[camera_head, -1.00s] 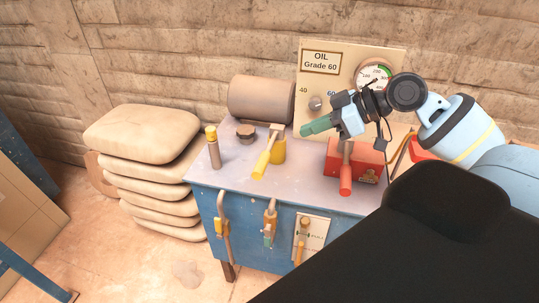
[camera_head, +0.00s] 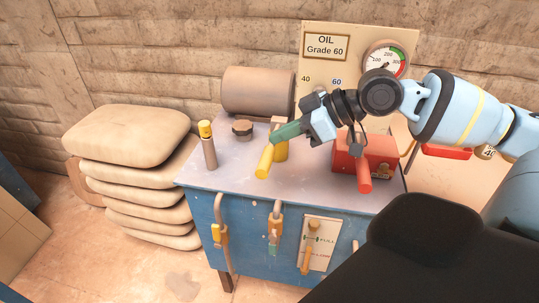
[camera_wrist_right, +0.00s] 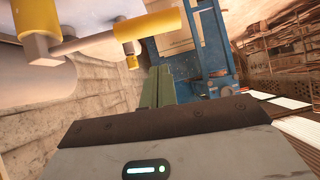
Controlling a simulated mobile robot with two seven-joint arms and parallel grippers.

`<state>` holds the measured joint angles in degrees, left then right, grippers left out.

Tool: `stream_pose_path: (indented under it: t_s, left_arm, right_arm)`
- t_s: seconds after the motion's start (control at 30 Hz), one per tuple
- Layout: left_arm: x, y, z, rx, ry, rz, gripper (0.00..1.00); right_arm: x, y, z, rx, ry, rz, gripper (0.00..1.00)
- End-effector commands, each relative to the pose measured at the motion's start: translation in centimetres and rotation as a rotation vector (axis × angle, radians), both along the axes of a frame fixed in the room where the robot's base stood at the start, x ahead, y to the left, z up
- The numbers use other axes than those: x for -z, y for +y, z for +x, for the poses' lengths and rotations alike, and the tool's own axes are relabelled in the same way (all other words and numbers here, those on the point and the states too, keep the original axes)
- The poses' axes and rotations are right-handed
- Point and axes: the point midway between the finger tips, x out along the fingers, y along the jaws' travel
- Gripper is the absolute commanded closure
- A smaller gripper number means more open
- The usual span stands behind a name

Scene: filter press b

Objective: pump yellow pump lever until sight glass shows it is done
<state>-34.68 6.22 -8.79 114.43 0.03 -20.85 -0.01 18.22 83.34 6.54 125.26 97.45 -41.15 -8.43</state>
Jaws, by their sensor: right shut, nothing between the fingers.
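The yellow pump lever (camera_head: 265,161) stands on the blue cabinet top, its yellow handle slanting down toward the front left from a yellow post (camera_head: 281,151). It also shows large at the upper left of the right wrist view (camera_wrist_right: 125,33). My right gripper (camera_head: 275,137), with green fingers, is shut and empty. In the head view its fingertips overlap the lever's upper part; in the wrist view the fingers (camera_wrist_right: 155,88) appear beside the handle, and contact is unclear. A yellow-capped upright cylinder (camera_head: 209,153), possibly the sight glass, stands left of the lever; its level is unreadable. My left gripper is out of view.
The blue cabinet (camera_head: 250,225) carries a brown drum (camera_head: 258,91), a dark cap (camera_head: 242,129) and a red box with a red handle (camera_head: 364,175). An oil panel (camera_head: 326,70) with a gauge (camera_head: 385,59) stands behind. Stacked sacks (camera_head: 130,135) are at left.

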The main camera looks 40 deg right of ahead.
Motion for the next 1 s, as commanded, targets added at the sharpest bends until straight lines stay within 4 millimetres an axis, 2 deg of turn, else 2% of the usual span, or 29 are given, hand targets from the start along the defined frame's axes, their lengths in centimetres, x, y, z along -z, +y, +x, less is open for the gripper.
stream_pose_path:
  t_s: [0.03,0.3,0.83,0.93,1.0]
  left_arm:
    - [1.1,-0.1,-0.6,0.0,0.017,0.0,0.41]
    - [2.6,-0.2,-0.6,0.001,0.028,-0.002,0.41]
    - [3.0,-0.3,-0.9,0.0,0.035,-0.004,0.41]
    - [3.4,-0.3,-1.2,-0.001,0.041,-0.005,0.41]
    - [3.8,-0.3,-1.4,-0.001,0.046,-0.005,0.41]
  right_arm:
    - [0.9,0.2,0.2,-0.001,0.006,-0.005,1.0]
    - [3.6,0.9,0.6,0.001,0.005,-0.001,1.0]
    - [4.1,1.1,0.7,0.001,-0.003,0.001,1.0]
    - [5.2,1.1,0.7,0.001,0.0,0.004,1.0]
    - [6.6,1.1,0.7,0.001,0.001,0.006,1.0]
